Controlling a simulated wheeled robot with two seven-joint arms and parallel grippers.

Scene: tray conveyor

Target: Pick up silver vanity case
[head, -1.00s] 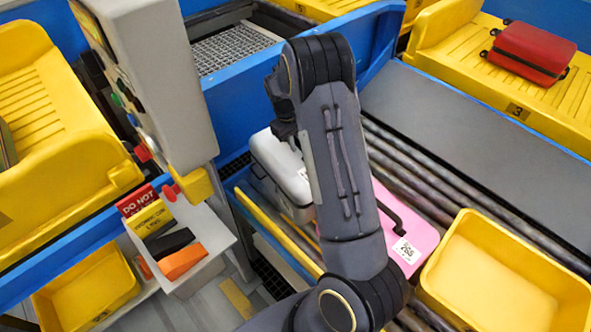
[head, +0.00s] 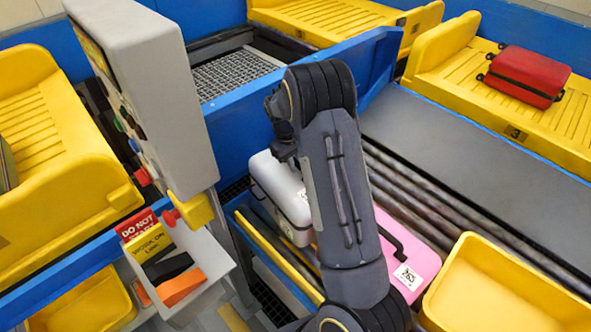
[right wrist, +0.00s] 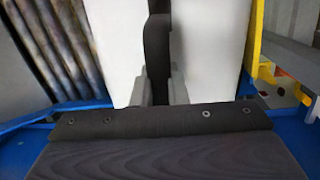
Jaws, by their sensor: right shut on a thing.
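The silver vanity case (head: 280,201) stands at the end of the roller conveyor, left of my right arm in the head view. It fills much of the right wrist view as a pale surface (right wrist: 215,50), with its dark handle (right wrist: 157,50) running up the middle. My right gripper (right wrist: 160,88) is shut on that handle. In the head view the right gripper (head: 284,148) is just above the case, and its fingertips are hidden. My arm covers part of the case's right side. My left gripper is not in view.
A pink case (head: 413,262) lies close to my right arm, beside a yellow bin (head: 455,262). A grey control box (head: 150,85) stands at left above a holder of signs (head: 205,262). Blue side walls (head: 235,122) rise behind the case. A red suitcase (head: 525,75) lies on a yellow tray.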

